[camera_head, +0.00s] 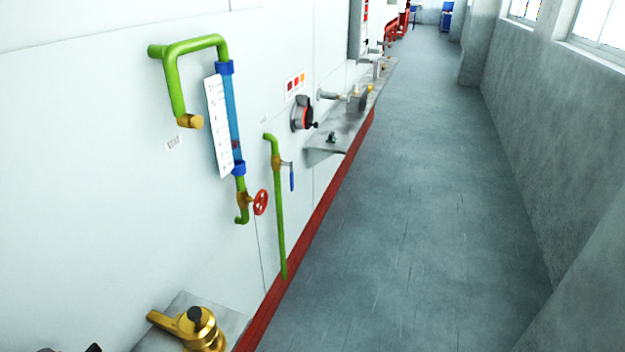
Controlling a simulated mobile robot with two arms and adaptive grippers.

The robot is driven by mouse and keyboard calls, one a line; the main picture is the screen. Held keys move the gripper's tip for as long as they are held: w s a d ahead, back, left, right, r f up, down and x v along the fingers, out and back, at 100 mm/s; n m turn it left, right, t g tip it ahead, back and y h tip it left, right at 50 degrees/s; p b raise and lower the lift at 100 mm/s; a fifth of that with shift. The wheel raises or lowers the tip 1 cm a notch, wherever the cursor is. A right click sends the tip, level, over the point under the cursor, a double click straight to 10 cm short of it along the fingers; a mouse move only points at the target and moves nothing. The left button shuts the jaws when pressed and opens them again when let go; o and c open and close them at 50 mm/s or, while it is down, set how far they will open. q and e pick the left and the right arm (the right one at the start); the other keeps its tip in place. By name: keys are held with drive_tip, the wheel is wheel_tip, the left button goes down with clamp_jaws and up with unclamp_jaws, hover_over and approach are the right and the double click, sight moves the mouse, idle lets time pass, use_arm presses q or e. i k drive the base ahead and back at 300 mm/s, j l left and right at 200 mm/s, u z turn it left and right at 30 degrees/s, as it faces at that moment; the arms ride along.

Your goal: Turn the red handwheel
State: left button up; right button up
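The red handwheel (261,202) is a small spoked wheel on a brass valve at the wall. The valve (243,200) sits on a green pipe below a blue sight tube (231,118) with a white scale (218,126). Nothing touches the handwheel. Dark shapes at the bottom left edge may be part of my arm, but I cannot tell. Neither of my grippers can be made out in this view.
A green pipe with a blue lever (291,179) stands right of the handwheel. A brass valve (196,328) sits on a grey shelf at the bottom left. A grey shelf (352,118) juts from the wall farther on. The grey floor (420,220) is clear.

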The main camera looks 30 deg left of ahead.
sight(258, 201)
drive_tip(key=i+u, duration=0.15)
drive_tip(key=i, duration=0.3)
drive_tip(key=i+l+u, duration=0.1)
drive_tip(key=i, duration=0.35)
drive_tip(key=i+l+u, duration=0.15)
drive_tip(key=i, duration=0.3)
drive_tip(key=i+l+u, duration=0.1)
drive_tip(key=i+u, duration=0.2)
drive_tip(key=u, duration=0.15)
drive_tip(key=i+l+u, duration=0.25)
drive_tip(key=u, duration=0.15)
drive_tip(key=i+l+u, duration=0.2)
drive_tip(key=u, duration=0.25)
drive_tip(key=i+l+u, duration=0.15)
drive_tip(key=l+u, duration=0.3)
